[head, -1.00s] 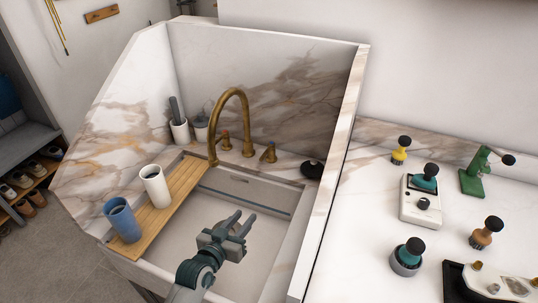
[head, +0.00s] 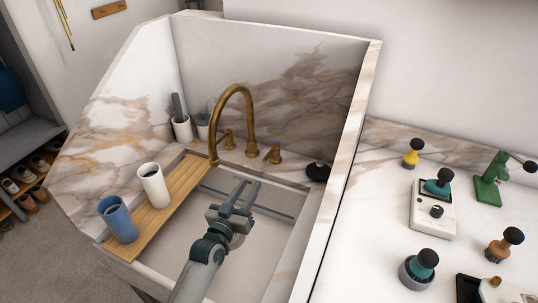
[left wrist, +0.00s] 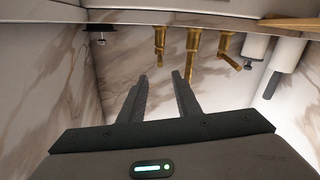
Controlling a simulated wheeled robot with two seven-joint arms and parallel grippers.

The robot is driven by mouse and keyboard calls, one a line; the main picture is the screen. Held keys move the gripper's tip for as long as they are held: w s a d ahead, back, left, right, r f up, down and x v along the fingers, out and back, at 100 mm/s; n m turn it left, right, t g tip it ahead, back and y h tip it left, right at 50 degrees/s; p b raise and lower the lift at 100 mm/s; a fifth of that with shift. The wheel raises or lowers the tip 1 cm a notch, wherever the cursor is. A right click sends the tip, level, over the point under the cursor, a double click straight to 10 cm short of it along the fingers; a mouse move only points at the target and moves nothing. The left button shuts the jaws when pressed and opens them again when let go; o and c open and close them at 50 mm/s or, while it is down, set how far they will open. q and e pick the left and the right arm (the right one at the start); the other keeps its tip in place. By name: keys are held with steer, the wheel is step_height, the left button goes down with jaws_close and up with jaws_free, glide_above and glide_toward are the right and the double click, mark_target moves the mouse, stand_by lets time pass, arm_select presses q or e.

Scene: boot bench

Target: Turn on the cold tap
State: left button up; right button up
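A brass tap with a curved spout (head: 250,110) stands at the back of the sink. Its left handle (head: 228,139) and right handle (head: 273,154) are on either side of the spout base. I cannot make out which one is marked cold. In the left wrist view the picture is turned over: the handles (left wrist: 160,38) and (left wrist: 226,42) and the spout (left wrist: 194,55) hang from the top edge. My left gripper (head: 246,188) is open and empty over the basin, in front of the tap, fingers pointing at it and apart from it. My right gripper is not in view.
A wooden board (head: 182,190) across the sink's left side holds a white cup (head: 154,186) and a blue cup (head: 118,220). A black round item (head: 318,171) sits right of the tap. The basin is empty.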

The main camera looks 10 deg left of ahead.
arm_select(q)
steer(key=p, duration=0.2)
glide_toward(274, 145)
steer(key=w, duration=0.2)
steer(key=w+d, duration=0.1)
steer(key=w, duration=0.1)
steer(key=shift+w, duration=0.2)
steer(key=shift+r, duration=0.1)
steer(key=shift+c, duration=0.2)
jaws_close()
